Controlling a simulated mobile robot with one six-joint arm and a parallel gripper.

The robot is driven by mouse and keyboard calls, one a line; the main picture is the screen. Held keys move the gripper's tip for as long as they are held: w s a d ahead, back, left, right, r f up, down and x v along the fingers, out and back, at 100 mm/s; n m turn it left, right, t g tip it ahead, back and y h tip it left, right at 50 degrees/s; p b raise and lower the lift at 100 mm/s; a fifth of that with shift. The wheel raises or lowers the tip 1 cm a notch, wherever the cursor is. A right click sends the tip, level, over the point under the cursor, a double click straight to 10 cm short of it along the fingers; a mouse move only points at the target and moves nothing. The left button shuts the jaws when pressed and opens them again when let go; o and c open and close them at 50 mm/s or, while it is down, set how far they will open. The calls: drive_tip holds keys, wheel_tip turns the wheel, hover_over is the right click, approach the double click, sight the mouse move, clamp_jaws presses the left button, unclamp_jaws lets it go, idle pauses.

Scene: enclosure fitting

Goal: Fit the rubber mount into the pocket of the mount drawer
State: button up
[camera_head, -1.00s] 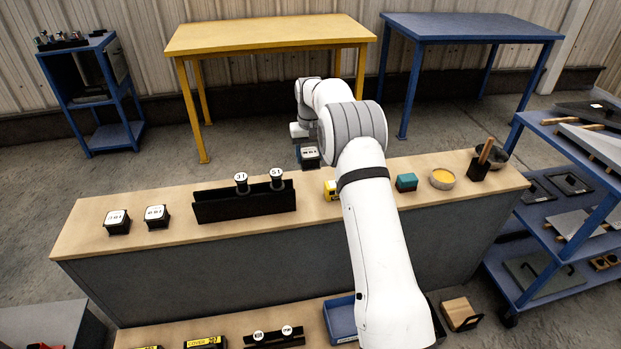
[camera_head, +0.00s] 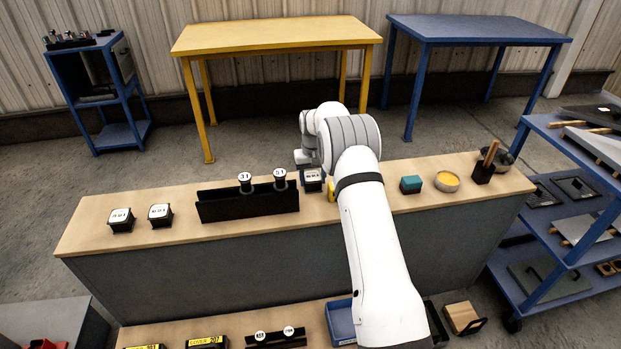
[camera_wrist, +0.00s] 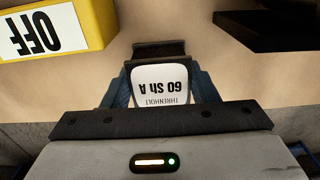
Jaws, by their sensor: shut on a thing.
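My gripper (camera_wrist: 160,90) is shut on a rubber mount (camera_wrist: 160,82), with one blue finger on each side. The mount has a dark body and a white label reading "60 Sh A", upside down in the wrist view. In the head view the held mount (camera_head: 313,179) is at the bench top, between the black rack and the yellow block. I cannot tell whether it touches the bench. Two similar dark blocks with white labels, one here (camera_head: 121,220) and one here (camera_head: 160,215), stand at the bench's left. I cannot make out the mount drawer's pocket.
A yellow block marked "OFF" (camera_wrist: 55,28) is close at upper left in the wrist view. The black rack (camera_head: 248,206) holds two labelled round pieces. A green-topped block (camera_head: 411,185), yellow-filled bowl (camera_head: 447,181) and dark holder (camera_head: 483,172) stand right on the bench (camera_head: 90,240).

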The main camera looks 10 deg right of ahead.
drive_tip(key=shift+f, duration=0.1)
drive_tip(key=o, duration=1.2)
